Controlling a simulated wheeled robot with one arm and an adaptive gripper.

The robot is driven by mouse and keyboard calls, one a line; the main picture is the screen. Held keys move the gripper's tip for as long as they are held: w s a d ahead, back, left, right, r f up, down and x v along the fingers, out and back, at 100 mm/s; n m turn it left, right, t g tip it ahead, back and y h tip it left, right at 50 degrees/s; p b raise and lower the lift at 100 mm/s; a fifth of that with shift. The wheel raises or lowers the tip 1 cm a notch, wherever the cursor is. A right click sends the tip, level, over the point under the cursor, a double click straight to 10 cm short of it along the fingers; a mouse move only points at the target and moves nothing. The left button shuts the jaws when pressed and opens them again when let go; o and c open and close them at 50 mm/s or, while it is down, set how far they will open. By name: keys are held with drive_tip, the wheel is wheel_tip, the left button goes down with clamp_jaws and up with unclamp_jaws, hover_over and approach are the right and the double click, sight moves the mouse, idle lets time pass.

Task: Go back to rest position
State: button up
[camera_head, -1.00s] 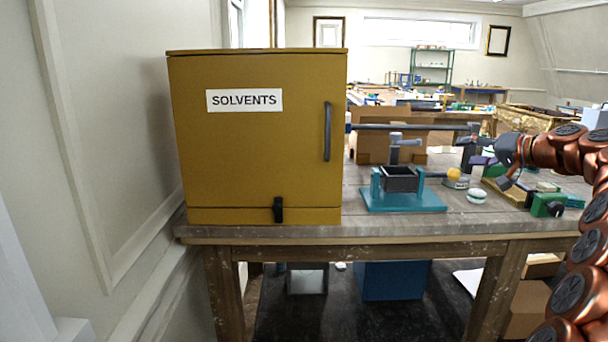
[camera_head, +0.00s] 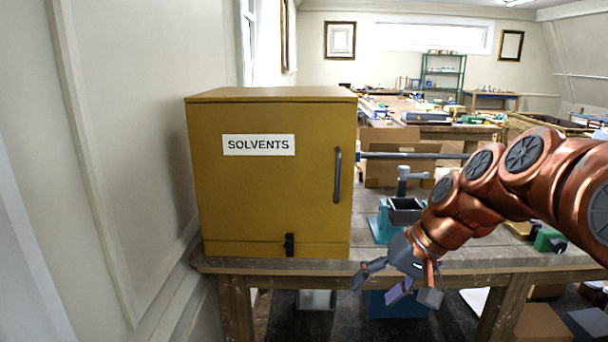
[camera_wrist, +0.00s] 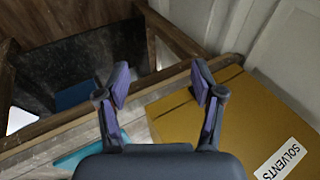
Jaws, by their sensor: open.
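My gripper (camera_head: 402,283) hangs in front of the workbench's front edge, to the right of the yellow solvents cabinet, with its fingers pointing down. In the wrist view my gripper (camera_wrist: 160,88) is open, with its two fingers spread apart and nothing between them. The cabinet (camera_head: 270,200) stands shut on the bench at the left; part of it also shows at the right of the wrist view (camera_wrist: 225,115). My copper-coloured arm reaches in from the right and covers part of the bench.
The wooden workbench (camera_head: 460,268) carries a teal vise (camera_head: 380,228) behind my gripper and a cardboard box (camera_head: 383,168) farther back. Under the bench are a blue bin (camera_head: 385,305) and a cardboard box (camera_head: 541,322). A wall (camera_head: 135,130) runs along the left.

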drive_tip(key=s+d+f+g+h+p, duration=0.1)
drive_tip(key=s+f+h+p, duration=0.1)
drive_tip(key=s, duration=0.7)
drive_tip(key=s+d+f+g+h+p, duration=0.1)
drive_tip(key=s+d+f+h+p, duration=0.1)
drive_tip(key=s, duration=0.6)
drive_tip(key=s+d+f+g+h+p, duration=0.1)
drive_tip(key=s+d+f+g+p, duration=0.1)
drive_tip(key=s, duration=0.7)
drive_tip(key=shift+s+n+h, duration=0.3)
drive_tip(key=shift+s+h, duration=0.05)
drive_tip(key=shift+h, duration=0.05)
